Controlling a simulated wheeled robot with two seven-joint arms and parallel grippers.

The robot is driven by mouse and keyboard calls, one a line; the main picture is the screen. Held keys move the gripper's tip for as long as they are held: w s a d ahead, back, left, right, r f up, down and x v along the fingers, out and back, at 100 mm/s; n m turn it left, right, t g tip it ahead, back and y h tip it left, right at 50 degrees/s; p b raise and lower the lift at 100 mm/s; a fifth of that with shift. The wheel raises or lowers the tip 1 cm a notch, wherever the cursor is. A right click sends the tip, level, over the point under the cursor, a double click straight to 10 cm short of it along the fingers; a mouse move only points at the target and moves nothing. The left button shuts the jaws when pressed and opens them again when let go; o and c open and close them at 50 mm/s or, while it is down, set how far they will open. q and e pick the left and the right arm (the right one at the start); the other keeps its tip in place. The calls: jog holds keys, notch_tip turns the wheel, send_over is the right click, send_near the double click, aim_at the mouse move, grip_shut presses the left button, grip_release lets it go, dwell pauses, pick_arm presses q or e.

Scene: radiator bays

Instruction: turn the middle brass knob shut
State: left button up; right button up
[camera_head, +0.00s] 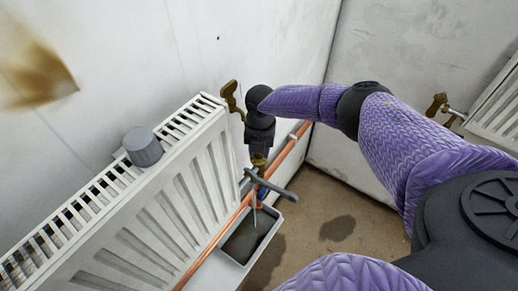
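My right gripper (259,148), black, points down at the end of my purple arm, beside the near radiator's end. A small brass piece (259,160) shows directly under it, and the gripper hides its top. I cannot tell whether the fingers are closed around it. Below the brass piece is a dark grey bar (275,188) set at a slant. A thin pale stream (254,205) runs down from there into a grey tray (236,260). Another brass fitting (231,97) is on the wall just left of the gripper. My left gripper is not in view.
A white ribbed radiator (165,215) fills the left, with a grey cylinder (142,146) on top. A copper pipe (285,153) runs along the wall. At right are a brass fitting (437,104) and another radiator (497,112). The brown floor (310,195) has a dark wet-looking patch.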

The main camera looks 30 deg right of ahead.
grip_shut()
